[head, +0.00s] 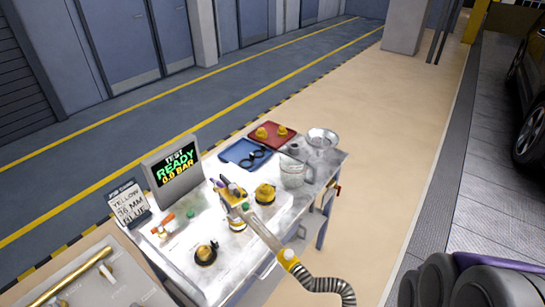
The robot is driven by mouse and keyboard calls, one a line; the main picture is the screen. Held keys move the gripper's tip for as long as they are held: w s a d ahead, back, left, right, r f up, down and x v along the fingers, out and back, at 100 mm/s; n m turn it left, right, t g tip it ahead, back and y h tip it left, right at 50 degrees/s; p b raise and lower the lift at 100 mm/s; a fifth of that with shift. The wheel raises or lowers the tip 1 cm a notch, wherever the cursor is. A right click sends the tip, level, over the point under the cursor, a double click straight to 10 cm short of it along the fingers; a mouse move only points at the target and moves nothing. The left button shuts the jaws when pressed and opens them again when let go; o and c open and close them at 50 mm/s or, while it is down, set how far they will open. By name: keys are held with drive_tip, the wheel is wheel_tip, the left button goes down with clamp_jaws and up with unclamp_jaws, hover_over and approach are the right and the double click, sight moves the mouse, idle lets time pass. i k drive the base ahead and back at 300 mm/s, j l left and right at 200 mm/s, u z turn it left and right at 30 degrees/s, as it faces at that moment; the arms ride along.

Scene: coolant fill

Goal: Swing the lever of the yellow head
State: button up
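Several small yellow fittings stand on the grey metal table (325,170) in the head view. Another yellow fitting with a dark ring (206,253) stands nearer the front edge. I cannot tell which is the yellow head, and no lever shows clearly.
A screen (175,165) reads TEST READY 0.0 BAR, beside a sign (129,204). A blue tray (232,153), a red tray (287,139) with yellow pieces, a clear jug (293,173) and a bowl (322,138) stand farther back.

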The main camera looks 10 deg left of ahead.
sight(233, 189)
drive_tip(key=u, duration=1.25)
